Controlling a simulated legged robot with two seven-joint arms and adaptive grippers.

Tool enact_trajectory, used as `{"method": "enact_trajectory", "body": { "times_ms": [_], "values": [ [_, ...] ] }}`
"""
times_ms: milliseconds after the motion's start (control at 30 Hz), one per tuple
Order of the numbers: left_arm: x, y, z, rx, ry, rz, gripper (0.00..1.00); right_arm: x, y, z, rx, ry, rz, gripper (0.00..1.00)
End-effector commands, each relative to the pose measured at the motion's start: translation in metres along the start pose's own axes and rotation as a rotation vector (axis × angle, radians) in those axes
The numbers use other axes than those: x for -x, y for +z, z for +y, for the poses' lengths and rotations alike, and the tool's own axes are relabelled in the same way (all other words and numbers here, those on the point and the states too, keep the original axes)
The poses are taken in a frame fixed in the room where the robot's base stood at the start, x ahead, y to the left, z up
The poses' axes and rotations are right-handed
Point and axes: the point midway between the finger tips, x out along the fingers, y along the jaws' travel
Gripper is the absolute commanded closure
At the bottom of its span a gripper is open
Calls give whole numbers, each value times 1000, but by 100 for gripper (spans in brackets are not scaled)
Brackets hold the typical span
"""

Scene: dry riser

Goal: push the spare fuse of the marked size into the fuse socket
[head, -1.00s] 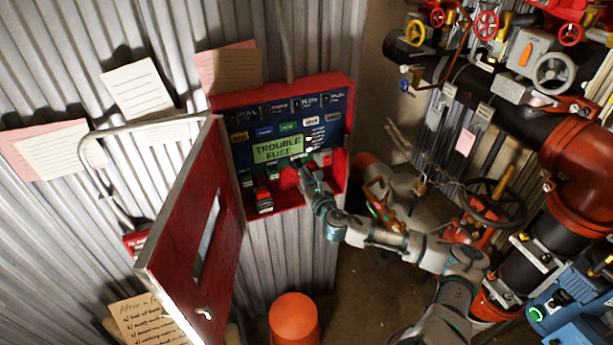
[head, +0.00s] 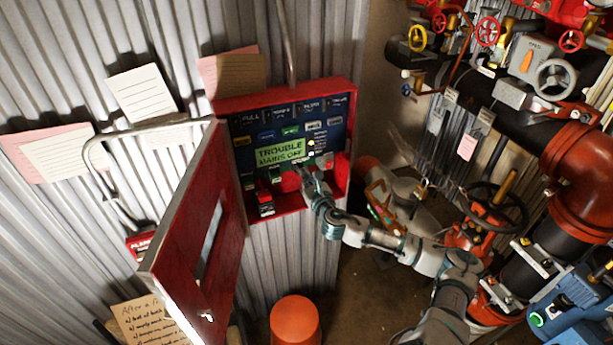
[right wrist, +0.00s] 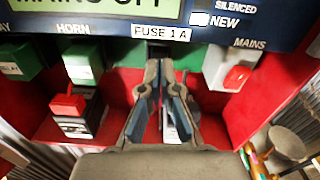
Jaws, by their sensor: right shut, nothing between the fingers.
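The fuse socket's place is marked by the label "FUSE 1 A" (right wrist: 161,33) in the right wrist view. My right gripper (right wrist: 165,66) is shut with nothing between its fingers, its tips just below that label and covering what lies there. I cannot make out the socket or a fuse behind the tips. In the head view the right gripper (head: 302,172) reaches into the open red panel box (head: 286,98), below the green display (head: 281,155), which reads "TROUBLE MAINS OFF". My left gripper is not in view.
The mains block (right wrist: 228,68) with a red rocker is right of the fingers. Green terminal blocks (right wrist: 82,64) and a black block with a red top (right wrist: 72,112) are to the left. The box's red door (head: 190,235) hangs open to the left.

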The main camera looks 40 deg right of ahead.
Motion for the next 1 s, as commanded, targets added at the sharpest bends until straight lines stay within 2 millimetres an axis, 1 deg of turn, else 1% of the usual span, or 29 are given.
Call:
{"method": "enact_trajectory", "body": {
  "times_ms": [133, 400, 567, 667, 767, 1000],
  "values": [
    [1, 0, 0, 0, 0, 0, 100, 4, 0, 0, 1, 0, 1, 100],
    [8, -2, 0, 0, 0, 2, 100, 27, 1, 0, 3, 1, 0, 100],
    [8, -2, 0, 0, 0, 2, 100, 31, 0, 0, 0, 0, 1, 100],
    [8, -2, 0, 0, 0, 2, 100, 38, -2, -1, 3, 0, 3, 100],
    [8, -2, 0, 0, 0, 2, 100, 51, -1, -1, 6, 1, 2, 100],
    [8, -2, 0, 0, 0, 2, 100, 92, -2, 1, 10, 8, 4, 100]
  ]
}}
